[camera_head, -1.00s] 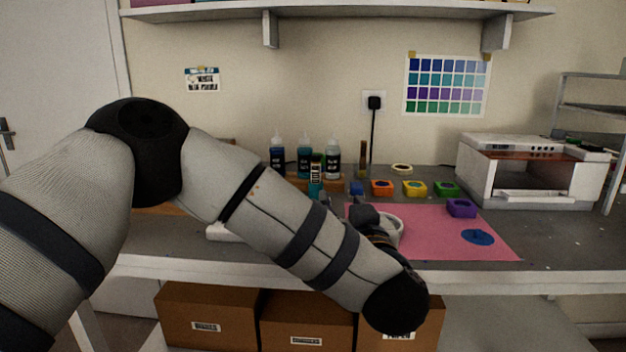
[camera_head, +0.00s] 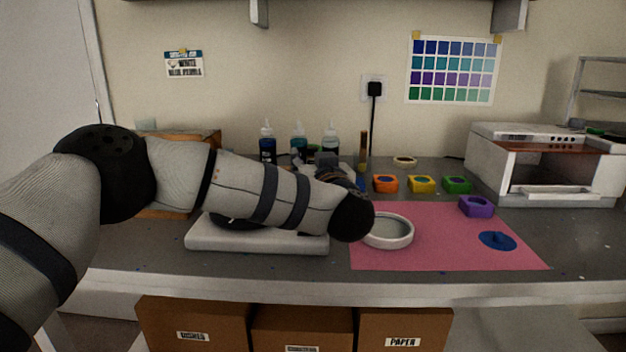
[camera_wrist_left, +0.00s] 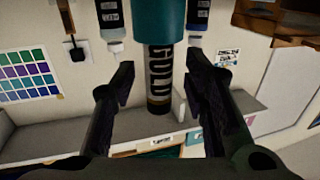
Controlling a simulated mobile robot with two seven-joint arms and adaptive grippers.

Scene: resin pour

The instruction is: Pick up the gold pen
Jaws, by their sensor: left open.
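The gold pen (camera_wrist_left: 158,72) fills the middle of the left wrist view, with a teal end, a white label reading GOLD and a dark tip. It appears upside down there. My left gripper (camera_wrist_left: 158,80) is open, one finger on each side of the pen in that view. Whether the fingers touch it or how far off it is, I cannot tell. In the head view my left gripper (camera_head: 338,178) is over the back of the bench and its wrist hides most of the pen. My right gripper is not in view.
Dropper bottles (camera_head: 299,142) stand close behind the gripper. Coloured cups (camera_head: 422,184) stand to the right. A white ring-shaped dish (camera_head: 388,243) sits on the pink mat (camera_head: 440,252). A white slab (camera_head: 255,240) lies beneath my forearm. A white machine (camera_head: 535,165) stands at the right.

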